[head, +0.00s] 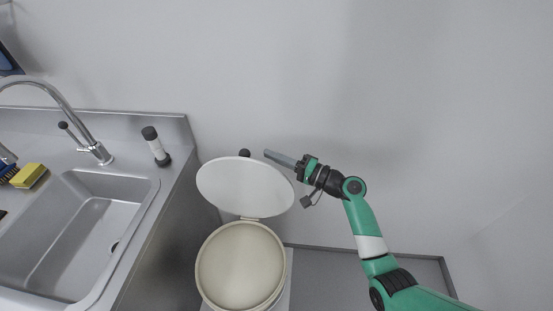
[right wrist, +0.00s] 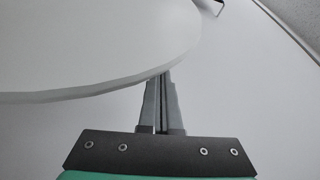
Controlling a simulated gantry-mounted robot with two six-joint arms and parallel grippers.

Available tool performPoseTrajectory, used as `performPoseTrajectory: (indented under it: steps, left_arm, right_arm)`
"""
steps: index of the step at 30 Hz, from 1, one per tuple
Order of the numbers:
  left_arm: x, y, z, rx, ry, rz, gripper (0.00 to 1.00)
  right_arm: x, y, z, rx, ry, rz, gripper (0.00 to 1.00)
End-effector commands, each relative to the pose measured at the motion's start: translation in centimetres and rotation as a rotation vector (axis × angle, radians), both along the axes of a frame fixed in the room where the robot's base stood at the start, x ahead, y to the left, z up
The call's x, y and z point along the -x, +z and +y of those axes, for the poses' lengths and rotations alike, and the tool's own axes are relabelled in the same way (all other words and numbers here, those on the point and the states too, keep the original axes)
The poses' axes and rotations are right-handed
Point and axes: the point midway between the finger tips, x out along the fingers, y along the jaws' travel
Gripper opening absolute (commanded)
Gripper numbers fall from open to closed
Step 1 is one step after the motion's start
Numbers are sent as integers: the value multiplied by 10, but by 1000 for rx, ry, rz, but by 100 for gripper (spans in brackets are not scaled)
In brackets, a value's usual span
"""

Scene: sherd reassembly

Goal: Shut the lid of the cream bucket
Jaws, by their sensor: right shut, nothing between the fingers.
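The cream bucket (head: 241,266) stands in the lower middle of the head view, beside the sink counter. Its white lid (head: 245,187) is raised, tilted up at the back of the bucket, with the bucket's mouth uncovered. My right gripper (head: 268,153) is shut and empty, at the upper right rim of the lid, level with its far edge. In the right wrist view the lid (right wrist: 90,40) fills the upper left, and the shut fingers (right wrist: 160,82) reach to its rim. Whether they touch it I cannot tell. My left gripper is not in view.
A steel sink (head: 85,225) with a faucet (head: 75,115) is at the left. A yellow sponge (head: 28,176) and a dark-capped bottle (head: 156,146) stand on the counter. A dark round knob (head: 244,153) shows behind the lid.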

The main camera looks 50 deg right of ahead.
Motion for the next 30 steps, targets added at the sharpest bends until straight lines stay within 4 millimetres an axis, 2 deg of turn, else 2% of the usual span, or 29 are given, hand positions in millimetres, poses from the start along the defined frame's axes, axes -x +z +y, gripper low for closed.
performPoseTrajectory:
  steps: [6,11,24,30]
  left_arm:
    - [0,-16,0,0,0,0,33]
    - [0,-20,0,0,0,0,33]
    - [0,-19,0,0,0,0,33]
    - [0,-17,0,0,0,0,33]
  right_arm:
    - [-40,1,9,2,2,-1,0]
    - [-56,3,12,1,1,-1,0]
    - [-58,5,14,4,0,-3,0]
    - [-53,7,31,35,3,-21,0]
